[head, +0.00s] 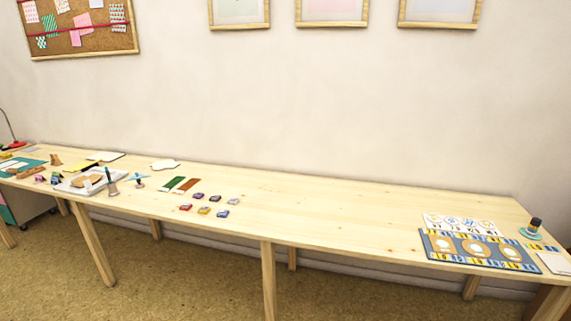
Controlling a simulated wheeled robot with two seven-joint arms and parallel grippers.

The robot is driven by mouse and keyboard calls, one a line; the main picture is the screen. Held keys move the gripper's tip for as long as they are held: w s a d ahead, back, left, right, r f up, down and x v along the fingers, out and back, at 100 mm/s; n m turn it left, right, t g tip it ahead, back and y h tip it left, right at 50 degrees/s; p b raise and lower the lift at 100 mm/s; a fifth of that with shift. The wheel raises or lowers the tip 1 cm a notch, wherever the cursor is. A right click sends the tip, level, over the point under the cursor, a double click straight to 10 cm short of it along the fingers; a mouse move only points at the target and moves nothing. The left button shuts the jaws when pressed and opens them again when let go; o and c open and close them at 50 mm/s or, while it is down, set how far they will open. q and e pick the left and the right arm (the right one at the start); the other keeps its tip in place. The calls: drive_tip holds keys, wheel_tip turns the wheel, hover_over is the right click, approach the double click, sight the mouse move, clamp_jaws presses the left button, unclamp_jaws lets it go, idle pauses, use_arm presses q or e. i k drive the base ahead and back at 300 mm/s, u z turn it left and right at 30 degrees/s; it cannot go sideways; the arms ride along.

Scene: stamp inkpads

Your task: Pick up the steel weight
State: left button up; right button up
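I cannot single out the steel weight with certainty at this size. A small dark upright cylinder (535,224) stands on a teal round base near the right end of the table. A grey, flared, bell-like piece (112,186) with a brownish upper part stands near the front edge at the left. Neither of my grippers is in view, and nothing is seen being held.
The long pale wooden table (330,215) is bare across its middle. Several small coloured inkpads (204,210) lie left of centre. A blue patterned board (470,264) and white printed sheet (462,225) lie at right. Craft items crowd the left end; a wall stands behind.

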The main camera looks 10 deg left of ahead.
sight(139, 186)
drive_tip(key=i, duration=0.35)
drive_tip(key=u, duration=2.05)
drive_tip(key=i, duration=0.75)
drive_tip(key=z, duration=1.15)
drive_tip(key=i, duration=1.1)
drive_tip(key=z, duration=0.55)
